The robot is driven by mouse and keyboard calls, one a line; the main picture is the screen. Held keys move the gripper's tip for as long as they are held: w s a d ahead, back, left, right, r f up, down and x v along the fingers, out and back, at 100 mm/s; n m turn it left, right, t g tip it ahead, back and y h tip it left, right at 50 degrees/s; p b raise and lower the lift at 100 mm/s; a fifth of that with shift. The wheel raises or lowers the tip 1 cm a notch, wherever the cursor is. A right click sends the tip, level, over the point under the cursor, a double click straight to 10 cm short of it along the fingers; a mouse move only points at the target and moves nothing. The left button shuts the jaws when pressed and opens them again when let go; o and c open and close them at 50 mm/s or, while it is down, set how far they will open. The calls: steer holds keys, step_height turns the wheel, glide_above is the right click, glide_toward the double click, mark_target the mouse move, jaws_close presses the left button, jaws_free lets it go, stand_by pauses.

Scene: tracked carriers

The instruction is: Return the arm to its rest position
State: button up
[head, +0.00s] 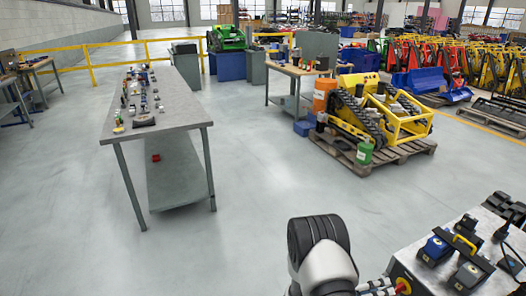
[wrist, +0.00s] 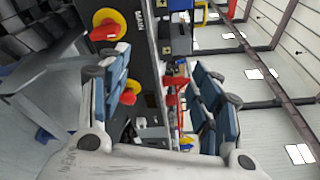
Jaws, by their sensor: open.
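My gripper (wrist: 163,68) shows in the wrist view with its two blue-padded fingers spread wide apart. Nothing is held between them. Behind the fingers is a dark panel (wrist: 148,75) with red and yellow rotary knobs (wrist: 106,27), apart from the fingers as far as I can tell. In the head view a white and black link of my arm rises at the bottom centre. My gripper itself does not show there.
A grey workbench (head: 182,113) with small parts stands at left, and another bench (head: 290,70) stands further back. A yellow tracked carrier (head: 408,122) sits on a wooden pallet (head: 388,156) at right. Yellow railings (head: 115,44) run behind. The floor (head: 255,185) between them is clear.

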steer(key=s+a+r+m+g+y, duration=0.2)
steer(key=s+r+m+g+y, duration=0.15)
steer(key=s+r+m, duration=0.45)
steer(key=s+a+r+m+g+y, duration=0.25)
steer(key=s+r+m+y, duration=0.2)
steer(key=r+m, duration=0.75)
steer(key=s+a+r+m+t+y, duration=0.4)
steer(key=s+a+m, duration=0.1)
steer(key=a+m, duration=0.2)
steer(key=s+a+r+m+t+y, duration=0.3)
steer(key=s+a+r+m+y, duration=0.2)
steer(key=a, duration=0.4)
steer(key=shift+a+m+t, duration=0.25)
steer(key=shift+m+t, duration=0.15)
steer(key=shift+m, duration=0.5)
